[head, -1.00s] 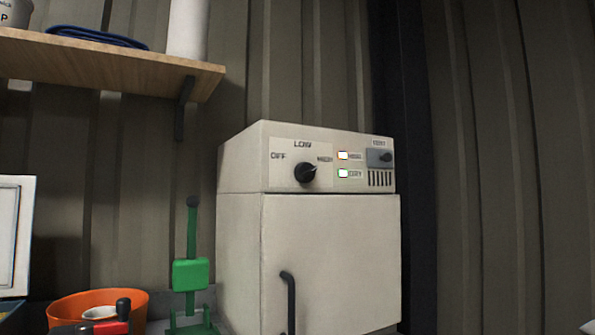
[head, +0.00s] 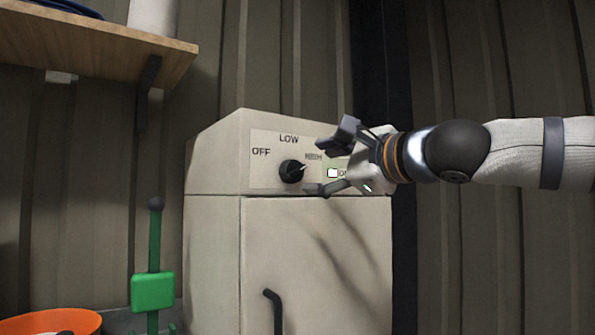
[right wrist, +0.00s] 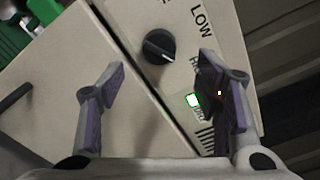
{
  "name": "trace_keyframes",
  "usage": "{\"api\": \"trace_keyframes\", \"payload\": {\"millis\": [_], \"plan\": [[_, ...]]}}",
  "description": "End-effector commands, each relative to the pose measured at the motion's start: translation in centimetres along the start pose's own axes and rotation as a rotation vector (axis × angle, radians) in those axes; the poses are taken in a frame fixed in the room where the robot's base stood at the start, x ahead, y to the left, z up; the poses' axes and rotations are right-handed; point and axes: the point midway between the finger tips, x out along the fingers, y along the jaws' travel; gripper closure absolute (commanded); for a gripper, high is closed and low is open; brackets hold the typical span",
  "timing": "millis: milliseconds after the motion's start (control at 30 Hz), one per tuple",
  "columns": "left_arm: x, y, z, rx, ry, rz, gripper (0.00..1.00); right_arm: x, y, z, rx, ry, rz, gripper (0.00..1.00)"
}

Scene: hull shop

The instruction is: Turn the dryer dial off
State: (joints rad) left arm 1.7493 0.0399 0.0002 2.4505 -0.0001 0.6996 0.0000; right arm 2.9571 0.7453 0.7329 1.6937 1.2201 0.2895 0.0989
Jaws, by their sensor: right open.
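The dryer (head: 215,230) is a cream cabinet with a control panel across its top front. Its black dial (head: 291,171) sits between OFF, LOW and HIGH labels, with its pointer line toward HIGH, up and right. My right gripper (head: 330,165) comes in from the right in front of the panel, open and empty, just right of the dial. In the right wrist view the dial (right wrist: 158,46) lies ahead of and between the spread fingers, apart from them. A lit green lamp (right wrist: 193,100) shows near one finger. The gripper hides the panel's right part. My left gripper is not in view.
A green tool (head: 152,290) stands left of the dryer, beside an orange bowl (head: 60,322). A wooden shelf (head: 120,45) juts out at upper left. The dryer door has a dark handle (head: 274,305) below the dial.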

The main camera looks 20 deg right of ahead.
Motion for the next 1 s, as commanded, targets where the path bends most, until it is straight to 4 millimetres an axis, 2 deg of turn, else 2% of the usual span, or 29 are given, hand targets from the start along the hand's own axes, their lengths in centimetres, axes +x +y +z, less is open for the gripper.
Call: {"api": "trace_keyframes", "payload": {"millis": [100, 300, 633, 833, 867, 1000], "plan": [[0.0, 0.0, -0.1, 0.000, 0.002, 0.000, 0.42, 3.0, 0.1, 0.0, -0.001, 0.002, 0.002, 0.42], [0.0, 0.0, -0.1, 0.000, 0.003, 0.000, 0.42, 6.1, 0.0, 0.0, 0.000, 0.001, 0.001, 0.42], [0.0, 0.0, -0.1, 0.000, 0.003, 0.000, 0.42, 6.7, 0.0, 0.1, 0.000, -0.001, 0.000, 0.42], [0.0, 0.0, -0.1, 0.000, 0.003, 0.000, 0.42, 6.7, 0.0, 0.0, 0.000, -0.001, 0.000, 0.87], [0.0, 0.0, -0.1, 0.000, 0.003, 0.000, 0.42, 6.7, 0.0, 0.0, 0.000, -0.001, 0.000, 0.90], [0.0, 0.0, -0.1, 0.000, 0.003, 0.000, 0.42, 6.6, 0.0, 0.0, -0.002, -0.001, 0.000, 0.90]]}}
